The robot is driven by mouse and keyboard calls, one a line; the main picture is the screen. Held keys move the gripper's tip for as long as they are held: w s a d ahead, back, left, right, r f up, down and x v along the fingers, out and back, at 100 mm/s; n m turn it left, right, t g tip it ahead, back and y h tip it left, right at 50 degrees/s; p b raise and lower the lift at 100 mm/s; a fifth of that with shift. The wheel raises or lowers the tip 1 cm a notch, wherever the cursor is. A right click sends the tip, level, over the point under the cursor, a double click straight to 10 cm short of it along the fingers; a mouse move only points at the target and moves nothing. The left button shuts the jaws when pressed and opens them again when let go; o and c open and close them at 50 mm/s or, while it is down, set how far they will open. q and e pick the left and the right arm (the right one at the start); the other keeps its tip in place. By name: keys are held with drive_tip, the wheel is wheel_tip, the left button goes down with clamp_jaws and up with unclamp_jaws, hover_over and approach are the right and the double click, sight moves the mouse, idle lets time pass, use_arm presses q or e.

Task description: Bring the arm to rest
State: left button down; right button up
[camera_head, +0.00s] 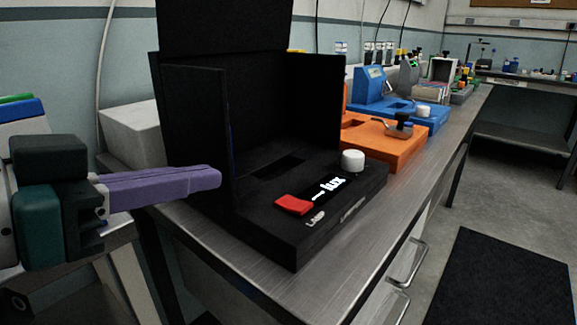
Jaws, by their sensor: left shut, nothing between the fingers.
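My left gripper (218,178) comes in from the left with its purple fingers together, shut and empty. It is beside the left side panel of a black lab device (333,226); I cannot tell whether its tips touch that panel. The device stands on a metal bench, with a raised back panel, a white knob (352,160), a red button (293,204) and a lit display (331,187). My right gripper is not in view.
An orange device (384,148) and a blue device (429,116) stand farther along the bench (352,268). A white box (139,132) is behind at left. Drawer handles (410,268) stick out at the front. Open floor with a dark mat (500,285) lies at right.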

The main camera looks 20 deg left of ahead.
use_arm(q)
drive_tip(key=s+r+n+g+y+p, duration=0.1)
drive_tip(key=s+r+g+y+p, duration=0.15)
drive_tip(key=s+g+p, duration=0.45)
drive_tip(key=s+r+n+g+y+p, duration=0.1)
drive_tip(key=s+r+g+y+p, duration=0.2)
drive_tip(key=s+p, duration=0.8)
wheel_tip(320, 180, up, 36)
drive_tip(key=w+p, duration=0.2)
drive_tip(key=p, duration=3.6)
drive_tip(key=shift+g+h+p, duration=0.35)
drive_tip(key=shift+g, duration=0.05)
drive_tip(key=shift+r, duration=0.1)
